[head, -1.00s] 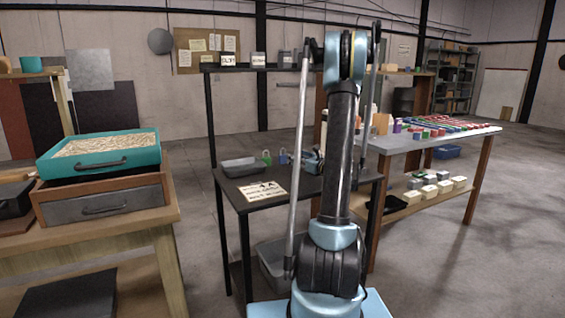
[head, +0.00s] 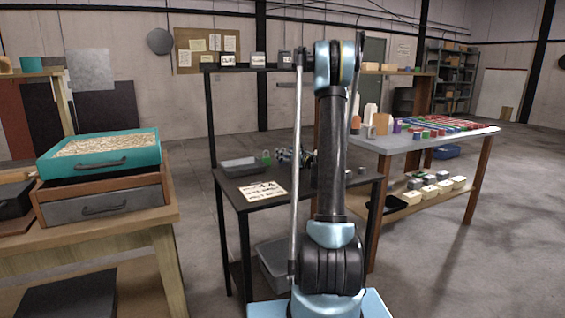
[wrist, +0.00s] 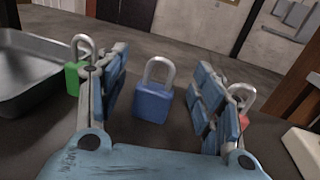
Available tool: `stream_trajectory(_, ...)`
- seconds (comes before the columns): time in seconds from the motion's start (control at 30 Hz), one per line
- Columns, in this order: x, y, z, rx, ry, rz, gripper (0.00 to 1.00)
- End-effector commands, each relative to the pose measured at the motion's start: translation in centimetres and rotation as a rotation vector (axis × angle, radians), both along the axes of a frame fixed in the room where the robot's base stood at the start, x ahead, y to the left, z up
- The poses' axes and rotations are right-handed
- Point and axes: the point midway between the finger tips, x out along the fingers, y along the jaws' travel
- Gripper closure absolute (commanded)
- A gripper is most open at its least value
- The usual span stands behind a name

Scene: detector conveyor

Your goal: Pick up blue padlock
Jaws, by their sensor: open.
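The blue padlock (wrist: 152,103) stands upright on the dark table, its grey shackle on top, in the middle of the wrist view. My gripper (wrist: 165,90) is open, with its blue-padded fingers on the left and right of the padlock. The padlock shows between the fingers, with visible gaps on both sides. In the head view my gripper (head: 295,157) is low over the small black table (head: 235,196), and I cannot make out the blue padlock there.
A green padlock (wrist: 73,80) stands just left of the left finger, beside a grey metal tray (wrist: 30,75). A red padlock (wrist: 243,106) is partly hidden behind the right finger. A white object (wrist: 304,150) lies at the right. A paper sign (head: 262,191) lies on the table front.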

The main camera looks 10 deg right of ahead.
Motion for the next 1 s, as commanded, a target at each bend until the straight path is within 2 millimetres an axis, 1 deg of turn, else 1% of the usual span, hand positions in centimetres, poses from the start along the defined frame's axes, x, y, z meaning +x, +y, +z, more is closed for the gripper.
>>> stream_trajectory(0.03, 0.7, 0.5, 0.0, 0.0, 0.0, 0.002, 0.39)
stream_trajectory(0.13, 1.5, 0.9, 0.0, 0.0, 0.0, 0.001, 0.39)
stream_trajectory(0.37, 1.7, 1.0, 0.0, 0.0, 0.0, 0.0, 0.39)
stream_trajectory(0.47, 1.6, 1.0, 0.0, 0.0, 0.0, 0.0, 0.59)
stream_trajectory(0.5, 1.6, 1.0, 0.0, 0.0, 0.0, 0.0, 0.68)
stream_trajectory(0.6, 1.6, 1.0, 0.0, 0.0, 0.0, 0.0, 0.88)
stream_trajectory(1.0, 1.6, 1.0, 0.1, 0.0, 0.0, 0.0, 0.88)
